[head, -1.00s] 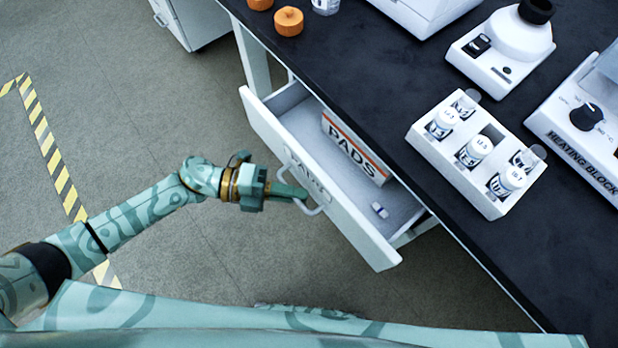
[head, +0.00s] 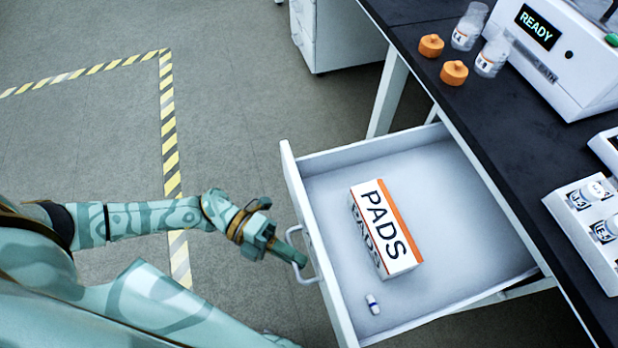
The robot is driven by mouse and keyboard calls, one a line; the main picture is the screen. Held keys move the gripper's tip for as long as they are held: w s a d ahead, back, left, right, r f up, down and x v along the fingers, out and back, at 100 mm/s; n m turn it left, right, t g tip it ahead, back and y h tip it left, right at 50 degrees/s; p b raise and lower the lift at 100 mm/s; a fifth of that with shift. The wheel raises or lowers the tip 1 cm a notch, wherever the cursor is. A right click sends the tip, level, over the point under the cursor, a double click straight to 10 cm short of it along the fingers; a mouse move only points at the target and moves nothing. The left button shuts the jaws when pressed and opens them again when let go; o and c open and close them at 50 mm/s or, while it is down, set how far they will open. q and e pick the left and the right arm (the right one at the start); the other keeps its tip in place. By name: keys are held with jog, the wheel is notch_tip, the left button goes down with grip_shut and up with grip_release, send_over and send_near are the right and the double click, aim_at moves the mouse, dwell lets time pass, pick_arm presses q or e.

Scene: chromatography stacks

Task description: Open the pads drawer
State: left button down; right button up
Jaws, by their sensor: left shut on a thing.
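The pads drawer (head: 320,285) is pulled far out from under the dark bench, and its floor is in plain view. A white and orange box marked PADS (head: 385,228) lies inside, near the middle. A small white and blue item (head: 372,304) lies near the drawer's front right corner. My left gripper (head: 296,259) is shut on the drawer's handle (head: 305,262), outside the drawer front. My right gripper is not in view.
The dark bench top (head: 440,48) runs along the right, with orange caps (head: 454,72), glass vials (head: 492,56) and a white device reading READY (head: 540,27). A white vial rack (head: 590,225) stands at the right edge. The floor at left is clear, with striped tape (head: 168,120).

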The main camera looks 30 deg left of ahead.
pick_arm(q)
jog(key=shift+s+a, duration=0.95)
jog(key=c, duration=1.5)
grip_release()
jog(key=a+r, duration=0.2)
jog(key=a, duration=1.4)
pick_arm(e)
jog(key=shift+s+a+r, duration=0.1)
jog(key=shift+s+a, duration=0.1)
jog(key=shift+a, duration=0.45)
pick_arm(q)
jog(key=shift+w+r, duration=0.1)
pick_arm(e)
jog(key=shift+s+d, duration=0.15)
